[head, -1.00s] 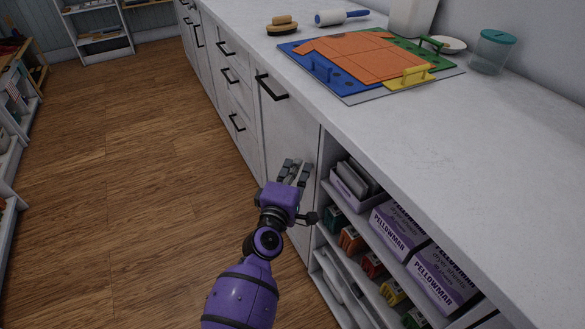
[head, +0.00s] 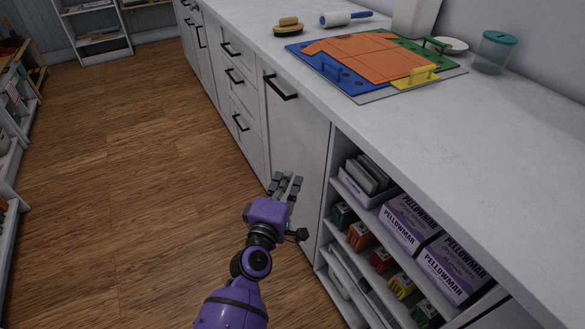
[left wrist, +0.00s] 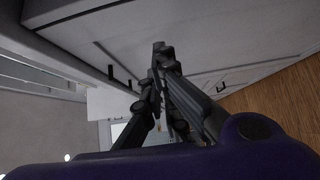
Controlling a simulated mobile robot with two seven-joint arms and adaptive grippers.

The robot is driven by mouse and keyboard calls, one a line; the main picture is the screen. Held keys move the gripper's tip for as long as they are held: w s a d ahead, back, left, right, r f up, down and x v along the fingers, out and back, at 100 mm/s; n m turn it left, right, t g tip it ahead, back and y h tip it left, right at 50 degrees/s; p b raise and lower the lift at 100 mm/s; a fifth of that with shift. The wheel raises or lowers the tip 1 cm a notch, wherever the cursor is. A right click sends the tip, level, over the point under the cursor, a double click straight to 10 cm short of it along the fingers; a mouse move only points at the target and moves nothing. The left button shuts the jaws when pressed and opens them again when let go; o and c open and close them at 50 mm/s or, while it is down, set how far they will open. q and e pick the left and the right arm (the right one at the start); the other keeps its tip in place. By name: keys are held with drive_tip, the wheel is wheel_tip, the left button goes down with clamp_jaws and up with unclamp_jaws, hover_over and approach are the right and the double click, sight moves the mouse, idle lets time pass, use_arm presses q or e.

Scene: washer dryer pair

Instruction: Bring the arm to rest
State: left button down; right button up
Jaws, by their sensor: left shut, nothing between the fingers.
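My left gripper (head: 287,184) is purple with dark grey fingers. In the head view it is in front of the white cabinet door (head: 297,135), beside the open shelf and below the countertop. In the left wrist view its fingers (left wrist: 160,52) come together with nothing between them, and the white cabinet front (left wrist: 225,35) is close by. I cannot tell whether the fingertips touch the door. My right gripper is in neither view.
The countertop (head: 450,130) holds a folding board (head: 335,77) with an orange cloth (head: 372,57), a brush (head: 288,26), a lint roller (head: 345,18) and a teal-lidded jar (head: 493,52). Black handles (head: 281,88) stick out. The wooden floor (head: 130,180) is clear.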

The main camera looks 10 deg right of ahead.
use_arm(q)
drive_tip(key=v, duration=0.6)
drive_tip(key=shift+s, duration=0.25)
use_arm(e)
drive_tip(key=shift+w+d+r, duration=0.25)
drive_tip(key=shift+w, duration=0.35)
use_arm(q)
drive_tip(key=shift+d+r, duration=0.1)
